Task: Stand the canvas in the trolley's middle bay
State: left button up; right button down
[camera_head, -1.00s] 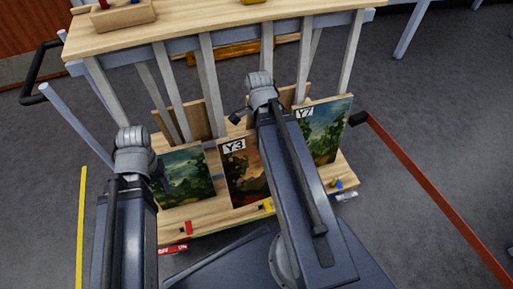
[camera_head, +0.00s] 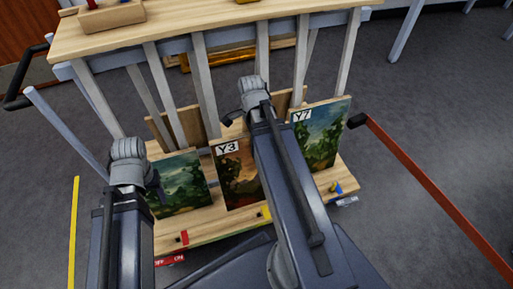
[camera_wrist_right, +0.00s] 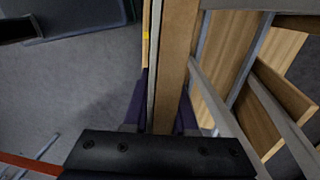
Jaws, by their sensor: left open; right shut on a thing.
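The canvas labelled Y3 (camera_head: 233,178), with a brown landscape, stands slightly tilted on the trolley's lower deck (camera_head: 205,226), in the middle bay between two other paintings. My right gripper (camera_head: 235,117) is at its top edge, partly hidden by my right arm. In the right wrist view, the right gripper (camera_wrist_right: 162,103) is shut on the canvas's wooden edge (camera_wrist_right: 174,55). Whether its bottom edge rests on the deck is hard to tell. My left gripper (camera_head: 158,183) is open and empty, close to the left painting.
A dark green painting (camera_head: 182,186) stands in the left bay. A painting labelled Y7 (camera_head: 322,140) stands in the right bay. Grey posts (camera_head: 203,85) rise behind them to the wooden top (camera_head: 200,28). A red barrier (camera_head: 430,195) runs along the right. Grey floor lies around.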

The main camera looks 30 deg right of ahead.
jog(key=w+d+f+b, duration=0.2)
jog(key=w+f+b, duration=0.4)
jog(key=w, duration=0.2)
jog(key=shift+f, duration=0.4)
jog(key=c, duration=0.6)
grip_release()
jog(key=shift+c, duration=0.2)
jog(key=shift+r, duration=0.1)
notch_tip(320, 180, up, 8)
jog(key=w+p, duration=0.1)
jog(key=p, duration=0.6)
jog(key=shift+f, duration=0.2)
jog(key=shift+d, duration=0.1)
